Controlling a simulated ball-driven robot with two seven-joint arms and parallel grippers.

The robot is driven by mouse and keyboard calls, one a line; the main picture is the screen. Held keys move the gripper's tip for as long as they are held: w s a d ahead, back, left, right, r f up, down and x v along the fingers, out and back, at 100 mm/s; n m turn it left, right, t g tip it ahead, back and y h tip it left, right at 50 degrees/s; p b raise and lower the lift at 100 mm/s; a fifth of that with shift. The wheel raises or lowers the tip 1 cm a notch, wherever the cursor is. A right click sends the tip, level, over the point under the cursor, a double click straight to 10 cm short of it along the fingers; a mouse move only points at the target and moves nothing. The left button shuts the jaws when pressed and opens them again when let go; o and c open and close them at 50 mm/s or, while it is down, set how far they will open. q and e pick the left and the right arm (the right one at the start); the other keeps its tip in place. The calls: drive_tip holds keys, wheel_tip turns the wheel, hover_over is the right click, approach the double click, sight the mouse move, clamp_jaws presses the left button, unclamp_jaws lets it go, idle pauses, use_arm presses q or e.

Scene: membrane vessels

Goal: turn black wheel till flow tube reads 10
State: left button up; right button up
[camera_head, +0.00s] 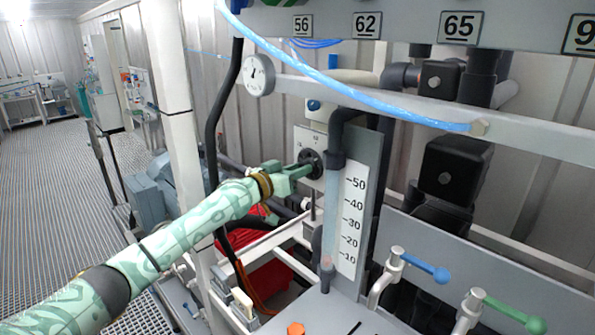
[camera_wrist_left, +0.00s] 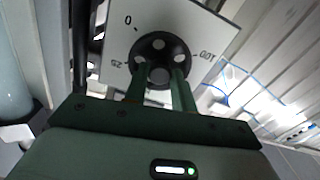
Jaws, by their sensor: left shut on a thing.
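The black wheel (camera_head: 313,163) sits on a pale plate left of the flow tube. In the left wrist view the wheel (camera_wrist_left: 160,50) fills the space ahead of the fingers, with 0, 25 and 100 printed around it. My left gripper (camera_head: 301,171) is shut on the wheel; its two green fingers (camera_wrist_left: 161,80) reach the hub. The clear flow tube (camera_head: 330,220) stands upright beside a white scale (camera_head: 351,215) marked 10 to 50. A small reddish patch shows low in the tube near the 10 mark; the exact reading is too small to tell. My right gripper is out of view.
A round gauge (camera_head: 259,75) hangs on a grey beam above. A blue-handled valve (camera_head: 425,266) and a green-handled valve (camera_head: 514,312) stand at lower right. A blue hose (camera_head: 340,88) crosses the top. A white post (camera_head: 178,120) stands behind my left arm; open floor lies at left.

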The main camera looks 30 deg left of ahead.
use_arm(q)
drive_tip(key=shift+n, duration=1.1)
drive_tip(key=o, duration=1)
drive_tip(key=shift+s, duration=0.1)
drive_tip(key=v, duration=1.6)
